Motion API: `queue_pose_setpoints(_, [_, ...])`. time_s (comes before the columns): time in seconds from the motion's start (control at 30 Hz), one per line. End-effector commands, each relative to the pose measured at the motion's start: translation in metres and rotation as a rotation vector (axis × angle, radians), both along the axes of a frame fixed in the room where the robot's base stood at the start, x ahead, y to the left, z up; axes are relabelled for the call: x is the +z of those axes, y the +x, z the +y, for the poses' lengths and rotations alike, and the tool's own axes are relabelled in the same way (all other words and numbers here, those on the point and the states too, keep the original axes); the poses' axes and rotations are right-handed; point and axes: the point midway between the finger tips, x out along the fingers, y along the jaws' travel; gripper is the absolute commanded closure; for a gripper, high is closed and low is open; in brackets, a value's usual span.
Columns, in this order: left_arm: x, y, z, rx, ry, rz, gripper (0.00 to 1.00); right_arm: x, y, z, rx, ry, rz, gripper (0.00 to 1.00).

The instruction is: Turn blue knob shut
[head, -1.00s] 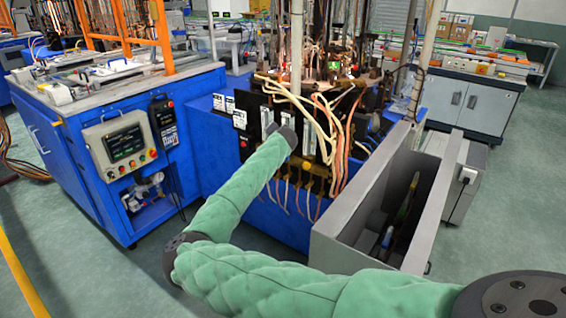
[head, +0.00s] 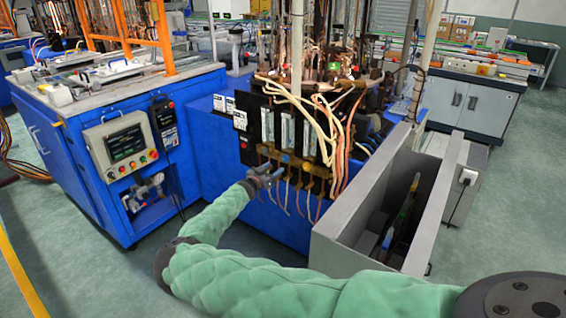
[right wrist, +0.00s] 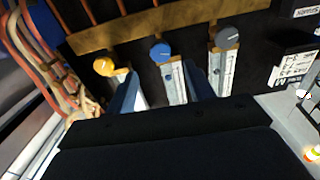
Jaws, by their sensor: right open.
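The blue knob (right wrist: 160,52) sits at the end of the middle flowmeter strip, near the top centre of the right wrist view. A yellow knob (right wrist: 103,66) is to its left and a dark grey knob (right wrist: 229,36) to its right. My right gripper (right wrist: 160,73) is open and empty, its two blue fingers spread with the blue knob showing between and beyond them. In the head view my right gripper (head: 270,172) is in front of the lower part of the black flowmeter panel (head: 267,125). My left gripper is out of view.
A brass bar (right wrist: 150,23) runs beyond the knobs, with orange hoses (right wrist: 50,65) at the left. A grey open-topped metal box (head: 345,245) stands right of the panel. A blue machine with a control box (head: 120,145) stands at the left.

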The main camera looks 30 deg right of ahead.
Motion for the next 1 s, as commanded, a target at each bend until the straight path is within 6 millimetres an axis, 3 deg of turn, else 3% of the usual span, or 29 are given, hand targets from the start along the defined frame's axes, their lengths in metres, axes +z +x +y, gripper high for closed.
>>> queue_pose_setpoints(0.17, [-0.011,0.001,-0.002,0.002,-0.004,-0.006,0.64,-0.002,0.004,-0.009,0.003,-0.003,0.016,0.47])
queue_pose_setpoints(0.3, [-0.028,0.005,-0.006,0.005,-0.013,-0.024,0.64,-0.002,0.012,-0.028,0.002,-0.002,0.013,0.47])
queue_pose_setpoints(0.4, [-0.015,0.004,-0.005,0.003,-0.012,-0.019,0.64,0.001,0.017,-0.04,0.003,-0.003,0.014,0.47])
queue_pose_setpoints(0.63, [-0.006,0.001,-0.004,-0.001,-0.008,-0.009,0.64,0.0,0.026,-0.062,0.003,-0.001,0.014,0.47])
queue_pose_setpoints(1.0, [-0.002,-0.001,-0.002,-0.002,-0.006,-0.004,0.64,0.0,0.031,-0.072,0.005,-0.001,0.014,0.47])
